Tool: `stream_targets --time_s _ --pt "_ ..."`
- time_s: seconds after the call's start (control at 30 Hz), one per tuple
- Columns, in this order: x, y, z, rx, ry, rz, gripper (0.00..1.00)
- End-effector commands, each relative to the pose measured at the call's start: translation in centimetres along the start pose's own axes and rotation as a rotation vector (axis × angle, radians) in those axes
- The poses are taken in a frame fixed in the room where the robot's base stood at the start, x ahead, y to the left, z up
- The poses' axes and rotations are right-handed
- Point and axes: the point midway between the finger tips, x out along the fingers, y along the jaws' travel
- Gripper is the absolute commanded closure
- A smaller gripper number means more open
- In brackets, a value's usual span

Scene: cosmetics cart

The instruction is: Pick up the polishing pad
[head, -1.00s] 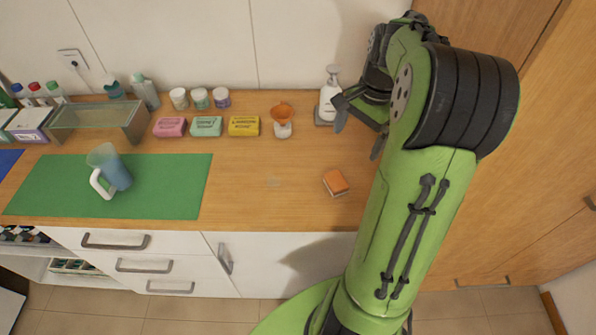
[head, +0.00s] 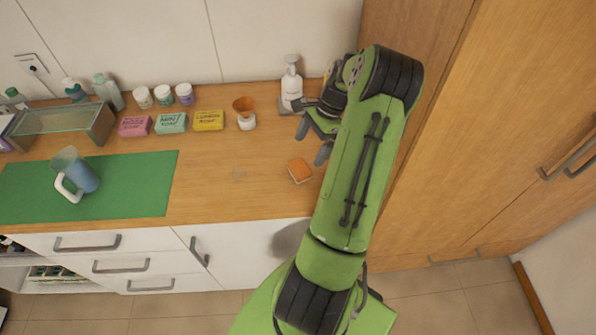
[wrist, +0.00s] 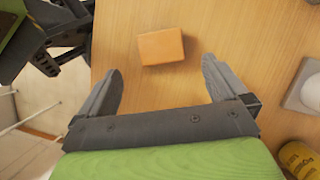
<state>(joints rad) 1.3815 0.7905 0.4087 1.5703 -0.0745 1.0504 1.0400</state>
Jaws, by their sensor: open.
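The polishing pad is a small orange block (head: 300,170) lying on the wooden counter near its front edge, right of the green mat. In the wrist view the pad (wrist: 161,47) lies ahead of the fingertips, roughly between their lines. My gripper (head: 313,142) is above the counter, just behind and above the pad in the head view. It also shows in the wrist view (wrist: 162,76), with its two grey fingers wide apart and nothing between them.
A white pump bottle (head: 291,84) stands behind my gripper, and an orange funnel on a white jar (head: 245,115) is left of it. Several soap boxes (head: 171,123) line the back. A tall wooden cabinet (head: 480,130) is at the right. Counter left of the pad is mostly clear.

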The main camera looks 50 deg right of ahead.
Motion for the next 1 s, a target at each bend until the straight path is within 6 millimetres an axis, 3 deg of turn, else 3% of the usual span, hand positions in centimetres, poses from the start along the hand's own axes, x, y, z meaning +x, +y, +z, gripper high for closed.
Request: stream_targets --time_s 0.43,0.7,1.0 --pt "7.2 -0.1 0.0 -0.003 -0.001 0.002 0.00" --pt "7.7 -0.1 0.0 -0.002 0.002 0.000 0.00" --pt "7.6 -0.1 0.0 -0.003 0.002 -0.001 0.46"
